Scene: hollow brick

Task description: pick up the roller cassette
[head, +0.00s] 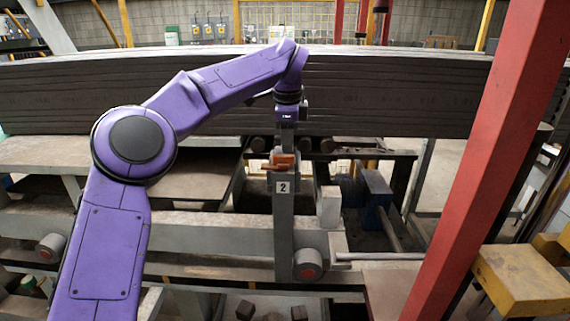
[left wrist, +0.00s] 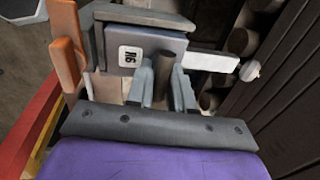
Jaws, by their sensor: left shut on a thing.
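The roller cassette (left wrist: 165,42) is a grey block with a white "R6" label in the left wrist view. A dark upright round grip (left wrist: 163,76) stands at its near side. My left gripper (left wrist: 162,92) has one finger on each side of this grip and is shut on it. In the head view my left gripper (head: 287,131) points down above a grey post marked "2" (head: 283,205), with orange parts (head: 281,161) just below it. The cassette is mostly hidden there. I cannot tell whether it is clear of its seat. My right gripper is not in view.
A long stack of dark boards (head: 400,95) runs behind my left gripper. A red post (head: 490,150) slants up at the right. A yellow block (head: 520,280) stands at lower right. A blue block (head: 374,195) and a pale block (head: 329,205) are right of the numbered post.

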